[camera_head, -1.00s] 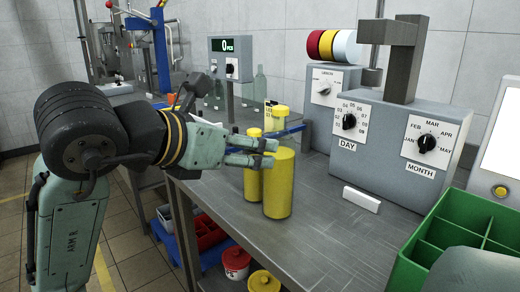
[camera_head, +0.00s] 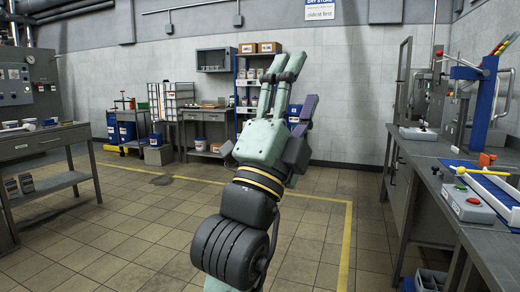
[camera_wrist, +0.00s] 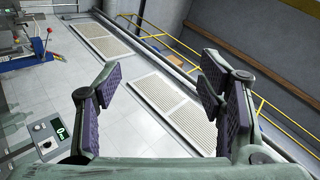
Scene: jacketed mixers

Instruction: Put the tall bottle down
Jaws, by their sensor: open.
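My gripper (camera_head: 284,72) is raised in the middle of the head view, over open floor and apart from any table. In the wrist view, my gripper (camera_wrist: 160,100) has its purple-padded fingers spread wide, with nothing between them. No yellow bottle shows in either current view, and I see no tall bottle in my gripper.
A steel table (camera_head: 45,140) stands left. The tiled floor between is clear. A digital readout (camera_wrist: 60,132) shows in the wrist view.

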